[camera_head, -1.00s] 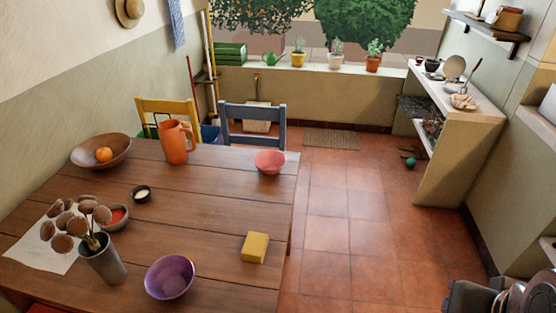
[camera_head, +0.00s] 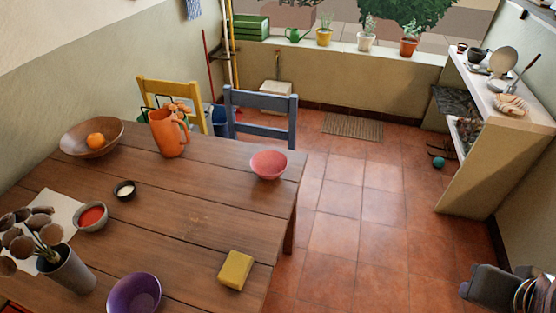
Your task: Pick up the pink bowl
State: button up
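The pink bowl (camera_head: 269,166) stands upright near the far right corner of the wooden table (camera_head: 190,205), close to the right edge. Its inside looks empty. No gripper fingers show in the head view. Only a dark grey rounded part, probably of my own arm, shows at the bottom right, well away from the bowl.
An orange pitcher (camera_head: 169,134), yellow block (camera_head: 236,270) and purple bowl (camera_head: 134,295) share the table. A blue chair (camera_head: 262,131) stands behind the bowl. The tiled floor (camera_head: 345,225) right of the table is clear up to the shelf unit (camera_head: 490,170).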

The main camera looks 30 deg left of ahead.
aim_at(269, 164)
jog(key=i, duration=2.3)
jog(key=u, duration=3.05)
